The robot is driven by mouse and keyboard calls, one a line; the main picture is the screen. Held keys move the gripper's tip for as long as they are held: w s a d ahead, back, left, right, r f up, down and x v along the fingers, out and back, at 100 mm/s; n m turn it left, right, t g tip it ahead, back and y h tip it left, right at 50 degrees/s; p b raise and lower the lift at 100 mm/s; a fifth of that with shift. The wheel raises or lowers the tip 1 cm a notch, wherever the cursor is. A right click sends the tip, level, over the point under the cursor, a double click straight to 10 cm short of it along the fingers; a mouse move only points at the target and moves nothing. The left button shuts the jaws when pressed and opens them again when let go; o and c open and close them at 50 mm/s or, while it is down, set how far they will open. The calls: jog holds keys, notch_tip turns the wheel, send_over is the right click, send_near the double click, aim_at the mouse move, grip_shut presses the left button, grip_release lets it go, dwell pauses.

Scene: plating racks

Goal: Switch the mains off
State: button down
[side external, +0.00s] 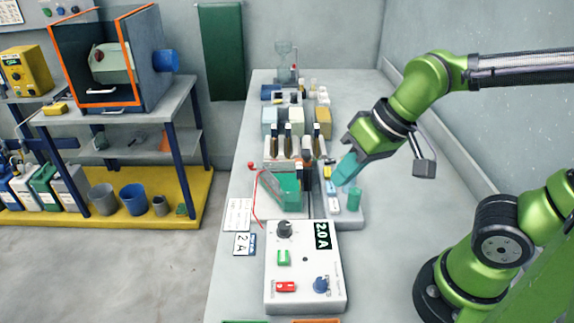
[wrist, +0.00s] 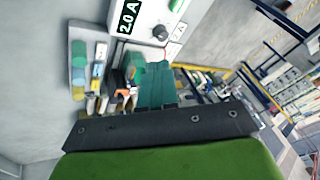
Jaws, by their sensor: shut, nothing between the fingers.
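The white power supply box (side external: 322,285) stands at the front of the bench in the side view. Its display (side external: 321,235) reads 2.0 A. It has a red switch (side external: 286,287), a green switch (side external: 283,257), a dark knob (side external: 284,229) and a blue knob (side external: 321,284). The small labels are too blurred to tell which control is the mains. My gripper (side external: 345,172) is shut and empty, over the grey tray behind the box, apart from the box. In the wrist view its teal fingers (wrist: 157,72) point towards the box (wrist: 150,14), which is partly cut off.
The grey tray (side external: 350,219) holds small coloured pieces and a teal cylinder (side external: 354,199). A green tank (side external: 290,192) with a red wire stands left of it, dark bottles behind. Cards (side external: 237,214) lie left of the box. The bench right of the tray is clear.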

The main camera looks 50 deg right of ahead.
jog(key=d+r, duration=0.1)
jog(key=d+r+m+t, duration=0.1)
jog(key=d, duration=0.1)
jog(key=s+d+r+m+t, duration=0.1)
jog(key=d, duration=0.1)
jog(key=shift+h, duration=0.4)
jog(key=w+a+f+n+g+h, duration=0.1)
jog(key=a+f+n+g, duration=0.1)
jog(key=a+n, duration=0.8)
jog(key=w+a+f+n+g+h, duration=0.1)
jog(key=a+n+g, duration=0.3)
jog(key=n, duration=1.7)
jog(key=a+f, duration=0.1)
jog(key=a, duration=0.4)
jog(key=shift+w+a+g, duration=0.15)
jog(key=shift+a+g, duration=0.25)
jog(key=shift+f, duration=0.25)
